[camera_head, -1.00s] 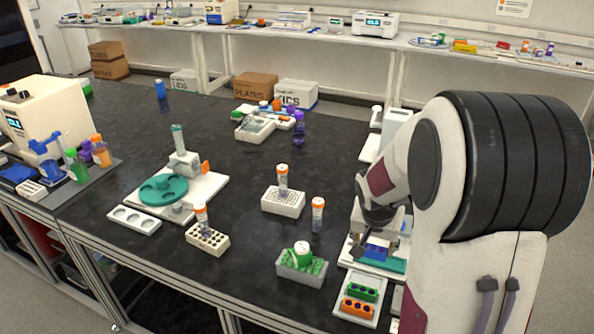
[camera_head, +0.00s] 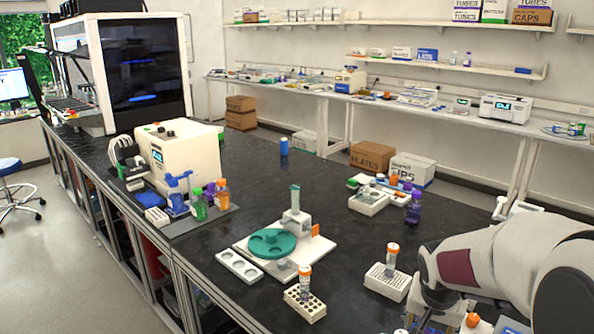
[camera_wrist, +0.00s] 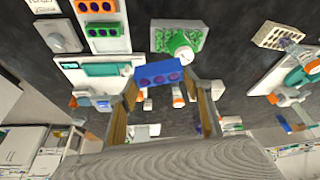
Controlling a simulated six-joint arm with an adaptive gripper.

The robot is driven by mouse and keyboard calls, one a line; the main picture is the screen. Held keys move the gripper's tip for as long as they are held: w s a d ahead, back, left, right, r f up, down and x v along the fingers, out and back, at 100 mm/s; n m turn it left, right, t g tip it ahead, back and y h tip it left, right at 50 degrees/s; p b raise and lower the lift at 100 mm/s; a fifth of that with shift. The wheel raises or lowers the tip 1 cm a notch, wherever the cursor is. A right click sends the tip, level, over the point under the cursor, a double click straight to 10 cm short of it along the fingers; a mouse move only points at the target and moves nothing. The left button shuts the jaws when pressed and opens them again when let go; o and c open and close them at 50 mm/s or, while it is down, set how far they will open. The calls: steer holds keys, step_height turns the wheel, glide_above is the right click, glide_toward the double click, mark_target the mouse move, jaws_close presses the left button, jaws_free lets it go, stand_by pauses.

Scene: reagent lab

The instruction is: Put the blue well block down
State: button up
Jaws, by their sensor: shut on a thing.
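The blue well block (camera_wrist: 158,74), with dark round wells along its face, sits between my fingertips in the wrist view. My gripper (camera_wrist: 162,88) is shut on it. Behind it is a white station (camera_wrist: 68,64) with a teal pad (camera_wrist: 108,70). I cannot tell whether the block touches anything below. In the head view my gripper (camera_head: 436,298) is at the bottom right, partly cut off, and the block cannot be made out there.
In the wrist view, a white holder (camera_wrist: 108,42) carries orange and green well blocks. A grey bin (camera_wrist: 158,40) with green contents stands beside it. In the head view, tube racks (camera_head: 388,283) and a teal carousel (camera_head: 268,244) stand left of my arm. Bare black bench lies behind them.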

steer(key=w+a+r+n+y, duration=0.1)
steer(key=w+a+r+n, duration=0.1)
steer(key=a, duration=1)
steer(key=shift+w+r+n, duration=0.15)
steer(key=shift+r+n, duration=0.15)
steer(key=shift+n, duration=0.1)
steer(key=s+f+n, duration=0.1)
steer(key=s+f, duration=0.1)
steer(key=f, duration=0.3)
steer(key=s+f+n+y, duration=0.1)
steer(key=s+f, duration=0.1)
steer(key=f, duration=0.3)
steer(key=s+f+n, duration=0.1)
steer(key=s+f, duration=0.2)
steer(key=f, duration=0.2)
steer(key=shift+a+t, duration=0.1)
steer(key=shift+t, duration=0.2)
steer(key=shift+w+r, duration=0.15)
stand_by(0.6)
